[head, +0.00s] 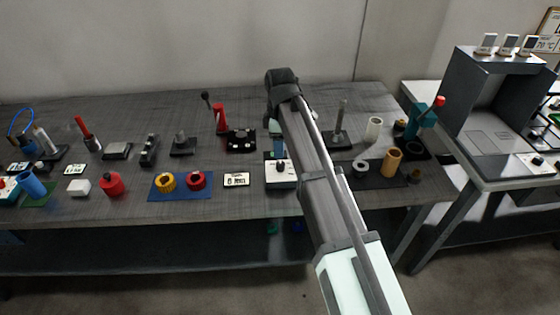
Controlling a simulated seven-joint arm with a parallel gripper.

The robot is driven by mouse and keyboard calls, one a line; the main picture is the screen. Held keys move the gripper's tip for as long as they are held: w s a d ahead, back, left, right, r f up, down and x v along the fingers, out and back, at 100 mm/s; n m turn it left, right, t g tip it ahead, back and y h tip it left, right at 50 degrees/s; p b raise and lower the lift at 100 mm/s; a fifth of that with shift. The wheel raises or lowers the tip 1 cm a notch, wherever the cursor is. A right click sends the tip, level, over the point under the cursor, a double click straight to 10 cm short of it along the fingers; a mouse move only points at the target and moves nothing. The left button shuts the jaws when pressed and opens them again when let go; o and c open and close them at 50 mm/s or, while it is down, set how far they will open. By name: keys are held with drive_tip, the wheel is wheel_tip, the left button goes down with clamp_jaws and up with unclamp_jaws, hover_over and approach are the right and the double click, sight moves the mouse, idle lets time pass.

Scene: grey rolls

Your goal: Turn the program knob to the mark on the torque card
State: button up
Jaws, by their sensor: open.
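A small white box (281,177) with a dark knob (281,167) on its top stands near the front edge of the table, just left of my forearm. The knob's pointer and markings are too small to read. A white card with dark print (236,180) lies flat to the left of the box; its text and mark cannot be read. My gripper (276,154) points down over the back of the box, close to the knob. It is open and holds nothing that I can see. My arm hides part of the table to the right.
A blue mat (156,192) with yellow and red rings lies left of the card. A black block (240,141) and a red upright tool (220,118) stand behind it. Cylinders stand on a dark mat (378,181) at right. Bare table lies in front of the card.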

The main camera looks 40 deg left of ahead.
sight(280, 164)
wheel_tip(280, 164, down, 7)
drive_tip(key=shift+f, duration=0.15)
idle(0.4)
drive_tip(key=c, duration=1.1)
